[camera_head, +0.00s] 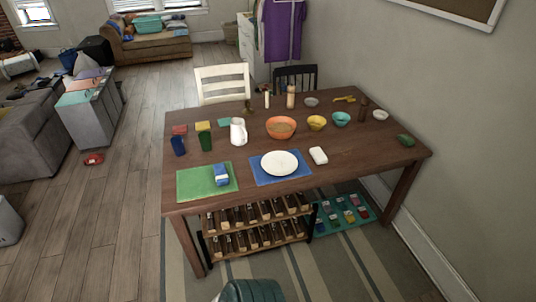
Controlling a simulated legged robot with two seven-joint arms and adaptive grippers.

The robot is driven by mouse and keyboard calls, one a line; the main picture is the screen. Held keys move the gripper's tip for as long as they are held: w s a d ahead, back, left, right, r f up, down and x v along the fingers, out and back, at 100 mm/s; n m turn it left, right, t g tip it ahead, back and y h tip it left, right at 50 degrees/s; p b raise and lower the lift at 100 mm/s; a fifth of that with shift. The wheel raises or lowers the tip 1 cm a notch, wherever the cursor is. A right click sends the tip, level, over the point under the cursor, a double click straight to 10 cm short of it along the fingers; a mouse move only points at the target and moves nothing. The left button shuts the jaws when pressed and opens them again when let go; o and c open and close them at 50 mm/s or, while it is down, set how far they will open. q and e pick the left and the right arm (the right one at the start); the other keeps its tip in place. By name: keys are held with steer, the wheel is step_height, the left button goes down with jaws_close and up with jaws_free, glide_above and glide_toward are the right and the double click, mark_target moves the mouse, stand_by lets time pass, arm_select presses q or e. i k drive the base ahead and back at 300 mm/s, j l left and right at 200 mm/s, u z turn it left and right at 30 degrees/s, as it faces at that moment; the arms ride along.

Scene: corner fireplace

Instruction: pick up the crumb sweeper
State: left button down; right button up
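A small white rounded block (318,155), which looks most like the crumb sweeper, lies on the dining table (260,195) just right of the blue placemat (262,178). It is too small to identify surely. A blue and white item (221,175) sits on the green placemat (188,186) to the left; I cannot tell what it is. A white plate (280,163) rests on the blue placemat. Neither of my grippers shows in the head view.
A white pitcher (238,132), a green cup (206,141) and a blue cup (178,146) stand at the left. An orange bowl (281,128) and smaller bowls stand farther back. A bottle rack (255,228) is below the table's front. A wall borders the right.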

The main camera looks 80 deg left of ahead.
mark_target(317, 153)
steer(key=u, duration=2.1)
steer(key=i+z, duration=0.15)
steer(key=z, duration=0.2)
steer(key=i+j+z, duration=0.1)
steer(key=z, duration=0.3)
steer(key=i+j+z, duration=0.1)
steer(key=z, duration=0.25)
